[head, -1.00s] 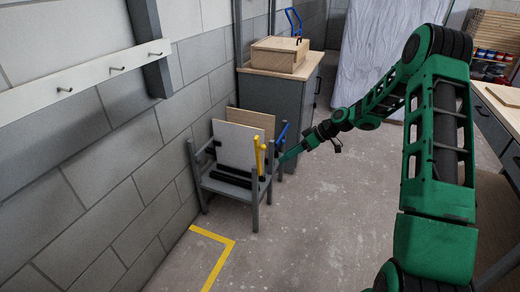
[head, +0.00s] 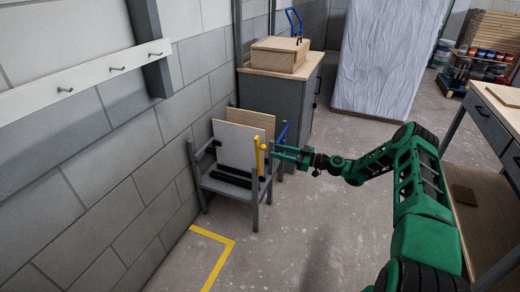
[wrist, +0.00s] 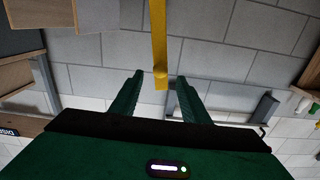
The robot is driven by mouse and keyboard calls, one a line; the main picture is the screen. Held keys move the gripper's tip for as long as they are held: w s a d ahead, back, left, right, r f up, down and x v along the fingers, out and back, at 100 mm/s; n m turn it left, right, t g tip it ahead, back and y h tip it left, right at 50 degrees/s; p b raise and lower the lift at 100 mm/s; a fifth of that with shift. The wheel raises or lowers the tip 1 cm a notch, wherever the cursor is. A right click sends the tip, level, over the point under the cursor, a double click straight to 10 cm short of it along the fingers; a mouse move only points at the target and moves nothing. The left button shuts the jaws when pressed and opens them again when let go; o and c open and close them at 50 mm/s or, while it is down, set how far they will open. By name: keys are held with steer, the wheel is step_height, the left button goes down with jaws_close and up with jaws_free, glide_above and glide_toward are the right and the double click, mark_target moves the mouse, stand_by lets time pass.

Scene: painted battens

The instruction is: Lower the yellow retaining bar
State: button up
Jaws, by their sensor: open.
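The yellow retaining bar (head: 258,158) stands upright at the front right post of a grey rack (head: 228,189). In the wrist view the yellow bar (wrist: 159,45) comes down from the top edge, and its end lies between my two fingers. My gripper (head: 275,153) is open at the bar's upper part in the head view. In the wrist view my gripper (wrist: 156,85) has one green finger on each side of the bar, with gaps visible, so it is not clamped. The bar's lower end is hard to make out.
The rack holds a white panel (head: 239,145) and a wooden panel behind it. A blue bar (head: 283,132) stands just behind the yellow one. A grey cabinet (head: 290,103) stands behind. A block wall lies left; the floor in front is clear, with a yellow line (head: 221,262).

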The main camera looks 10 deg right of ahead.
mark_target(259, 146)
steer(key=x, duration=0.9)
steer(key=shift+w+a, duration=0.2)
steer(key=shift+a, duration=0.1)
